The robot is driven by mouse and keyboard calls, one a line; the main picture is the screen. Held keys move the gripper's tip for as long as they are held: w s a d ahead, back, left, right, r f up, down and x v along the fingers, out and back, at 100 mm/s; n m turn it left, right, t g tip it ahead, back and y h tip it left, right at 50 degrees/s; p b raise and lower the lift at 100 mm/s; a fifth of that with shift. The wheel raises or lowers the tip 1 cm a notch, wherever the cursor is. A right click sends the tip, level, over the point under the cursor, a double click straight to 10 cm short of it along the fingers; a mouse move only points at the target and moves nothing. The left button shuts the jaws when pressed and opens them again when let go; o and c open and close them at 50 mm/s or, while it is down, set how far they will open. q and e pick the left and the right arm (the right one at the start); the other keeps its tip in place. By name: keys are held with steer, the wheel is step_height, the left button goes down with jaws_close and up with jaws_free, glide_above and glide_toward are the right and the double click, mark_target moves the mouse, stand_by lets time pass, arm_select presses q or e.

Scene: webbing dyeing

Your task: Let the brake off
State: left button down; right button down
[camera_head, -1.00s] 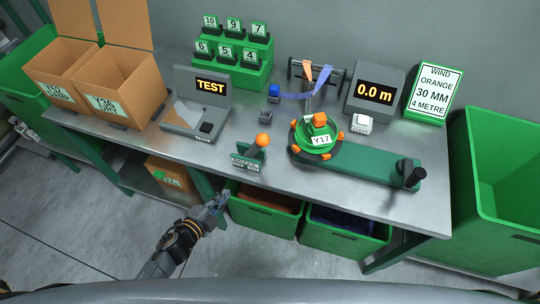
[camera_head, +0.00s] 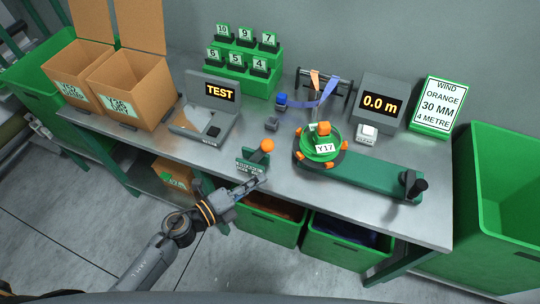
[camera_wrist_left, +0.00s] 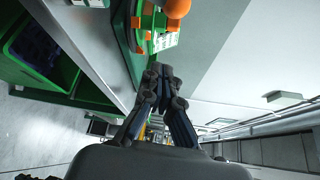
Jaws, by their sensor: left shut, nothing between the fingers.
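The brake is a small green stand (camera_head: 251,161) with a printed plate and an orange ball knob (camera_head: 267,145) on its lever, at the table's front edge. The knob also shows at the top of the left wrist view (camera_wrist_left: 177,8). My left gripper (camera_head: 257,183) is shut and empty, just in front of and below the brake stand, apart from the knob. Its closed fingertips (camera_wrist_left: 165,76) show in the left wrist view. A green winding reel (camera_head: 318,150) tagged Y17 sits to the right of the brake. My right gripper is not in view.
A display reading 0.0 m (camera_head: 380,103) and a sign (camera_head: 437,106) stand at the back right. A TEST device (camera_head: 206,107) and cardboard boxes (camera_head: 130,86) stand at the left. Green bins (camera_head: 262,226) are under the table edge. A crank handle (camera_head: 417,188) stands at the right.

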mark_target(262, 151)
arm_select(q)
steer(key=r+p+x, duration=0.1)
steer(key=x, duration=0.8)
steer(key=a, duration=0.1)
steer(key=w+a+p, duration=0.1)
steer(key=w+a, duration=0.1)
steer(key=shift+a, duration=0.25)
